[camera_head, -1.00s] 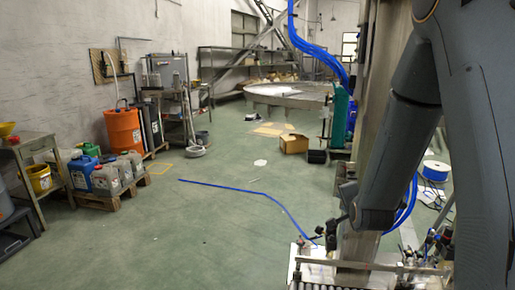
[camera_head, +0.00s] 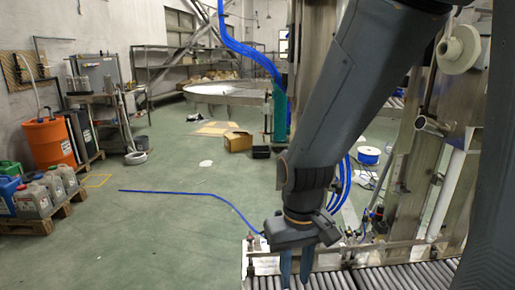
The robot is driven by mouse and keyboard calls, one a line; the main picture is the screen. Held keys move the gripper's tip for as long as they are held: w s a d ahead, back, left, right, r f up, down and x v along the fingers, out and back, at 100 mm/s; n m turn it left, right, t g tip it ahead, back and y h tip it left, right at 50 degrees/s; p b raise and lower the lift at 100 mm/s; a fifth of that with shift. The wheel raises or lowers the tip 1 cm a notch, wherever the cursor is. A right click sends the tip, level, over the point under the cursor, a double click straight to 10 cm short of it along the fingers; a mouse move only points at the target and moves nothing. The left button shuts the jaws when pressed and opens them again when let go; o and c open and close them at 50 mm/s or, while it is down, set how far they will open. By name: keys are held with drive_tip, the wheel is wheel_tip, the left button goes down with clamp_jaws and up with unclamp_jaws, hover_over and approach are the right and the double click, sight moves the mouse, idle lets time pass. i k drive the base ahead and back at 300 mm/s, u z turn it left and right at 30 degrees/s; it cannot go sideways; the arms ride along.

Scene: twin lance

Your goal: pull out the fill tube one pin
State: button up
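My gripper (camera_head: 295,278) hangs from my dark grey arm at the bottom middle of the head view, pointing down in front of the roller conveyor (camera_head: 390,278). Its two blue-grey fingers stand apart with a gap between them, and nothing shows between them. A steel frame with a white upright tube (camera_head: 446,195) stands at the right. A pale round fitting (camera_head: 459,50) sits above it. I cannot make out a fill tube pin or tell which tube is number one. My arm hides part of the machine.
A metal rail (camera_head: 395,245) with small fittings runs behind the rollers. A blue hose (camera_head: 190,193) lies on the green floor. A cardboard box (camera_head: 238,141), an orange drum (camera_head: 48,143) and jerrycans on a pallet (camera_head: 45,218) stand farther off. The floor at left is open.

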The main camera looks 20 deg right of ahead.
sight(339, 190)
drive_tip(key=u, duration=0.45)
drive_tip(key=k, duration=1.05)
drive_tip(key=z, duration=0.45)
drive_tip(key=i, duration=0.7)
drive_tip(key=z, duration=0.35)
drive_tip(key=k, duration=0.5)
drive_tip(key=z, duration=1.15)
drive_tip(key=i, duration=0.65)
drive_tip(key=u, duration=1.1)
